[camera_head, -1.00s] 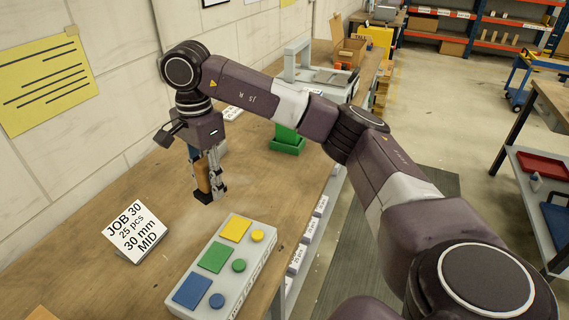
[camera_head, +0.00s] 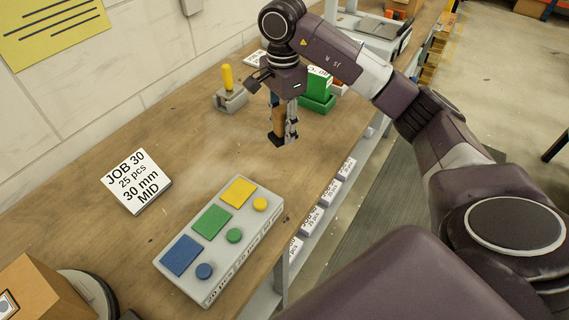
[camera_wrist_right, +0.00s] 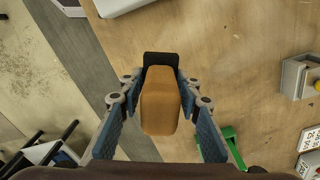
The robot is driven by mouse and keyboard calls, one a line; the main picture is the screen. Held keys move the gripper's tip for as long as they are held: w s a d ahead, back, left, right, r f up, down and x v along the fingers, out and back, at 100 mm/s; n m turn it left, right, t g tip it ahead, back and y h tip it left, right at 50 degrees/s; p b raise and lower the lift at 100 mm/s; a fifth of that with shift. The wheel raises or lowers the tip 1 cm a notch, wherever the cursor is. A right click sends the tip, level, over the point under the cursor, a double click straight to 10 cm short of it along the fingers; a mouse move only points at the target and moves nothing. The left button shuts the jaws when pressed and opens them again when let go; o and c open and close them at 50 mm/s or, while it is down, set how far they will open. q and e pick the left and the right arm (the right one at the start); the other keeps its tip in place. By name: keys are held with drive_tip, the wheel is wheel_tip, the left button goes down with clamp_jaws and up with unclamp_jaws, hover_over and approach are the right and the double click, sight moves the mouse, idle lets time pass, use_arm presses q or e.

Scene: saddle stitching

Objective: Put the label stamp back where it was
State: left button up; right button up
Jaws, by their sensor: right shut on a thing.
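The label stamp (camera_head: 278,119), with a brown wooden handle and a dark base, is upright in my right gripper (camera_head: 287,132). The gripper is shut on its handle, the fingers on either side of it. The right wrist view shows the tan handle (camera_wrist_right: 160,105) between the fingers (camera_wrist_right: 158,92), with the black base at its far end. The stamp is over the workbench (camera_head: 130,118); I cannot tell whether its base touches the wood. My left gripper is not in view.
A grey block with a yellow handle (camera_head: 230,98) stands left of the gripper. A green holder (camera_head: 318,98) is close behind it on the right. A button box (camera_head: 213,268) with coloured pads and a job card (camera_head: 136,180) lie nearer me. Bare bench lies between.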

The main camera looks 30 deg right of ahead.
drive_tip(key=p, duration=0.2)
hover_over(284, 172)
wheel_tip(284, 172, down, 8)
drive_tip(key=shift+s+r, duration=0.1)
drive_tip(key=shift+f, duration=0.6)
wheel_tip(284, 172, down, 3)
drive_tip(key=shift+f+p, duration=0.1)
drive_tip(key=shift+p, duration=0.2)
drive_tip(key=shift+f, duration=0.4)
drive_tip(key=shift+f, duration=0.1)
drive_tip(key=shift+f, duration=0.15)
drive_tip(key=o, duration=1)
